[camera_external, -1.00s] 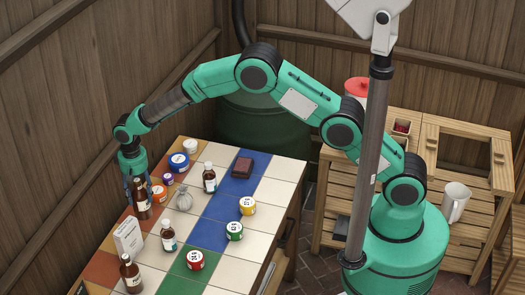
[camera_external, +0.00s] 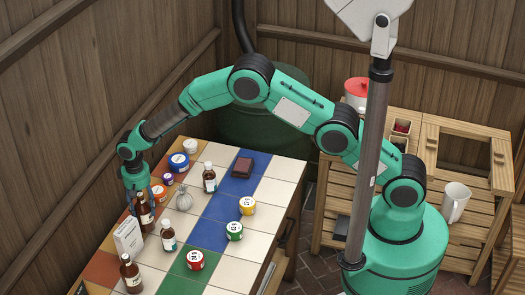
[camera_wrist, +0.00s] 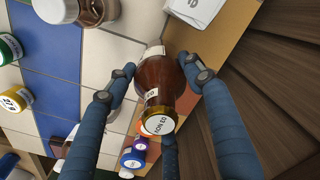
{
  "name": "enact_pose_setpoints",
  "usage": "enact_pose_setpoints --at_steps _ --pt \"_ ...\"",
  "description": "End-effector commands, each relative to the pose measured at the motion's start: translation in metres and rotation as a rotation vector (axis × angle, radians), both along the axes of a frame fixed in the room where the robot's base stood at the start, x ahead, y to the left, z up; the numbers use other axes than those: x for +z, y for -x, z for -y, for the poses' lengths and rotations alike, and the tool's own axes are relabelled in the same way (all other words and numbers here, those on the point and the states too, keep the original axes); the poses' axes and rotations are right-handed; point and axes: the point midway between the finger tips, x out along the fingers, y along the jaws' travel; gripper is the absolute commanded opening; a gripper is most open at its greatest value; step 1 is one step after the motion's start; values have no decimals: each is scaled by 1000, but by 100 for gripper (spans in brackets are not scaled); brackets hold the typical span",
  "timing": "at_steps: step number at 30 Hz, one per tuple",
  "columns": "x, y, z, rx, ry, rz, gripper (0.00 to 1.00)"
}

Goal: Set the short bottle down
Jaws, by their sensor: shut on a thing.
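The bottle looks about upright, low over or on the tiles.
Red (camera_external: 195,261), green (camera_external: 234,232) and yellow (camera_external: 247,206) jars stand further right. Several tiles are bare.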

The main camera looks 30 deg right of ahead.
Motion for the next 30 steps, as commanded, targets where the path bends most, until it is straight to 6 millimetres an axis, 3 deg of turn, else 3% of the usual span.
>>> enact_pose_setpoints --at_steps 6,19,20,21,22,30 --pt "-15 -1 -1 0 -3 3 4" --pt "-18 -1 -1 0 -3 2 4" --pt "-19 0 0 0 -2 2 58" --pt "-19 0 0 0 -2 2 66" --pt "-19 0 0 0 -1 1 71" --pt "-18 0 -1 0 -2 2 71"
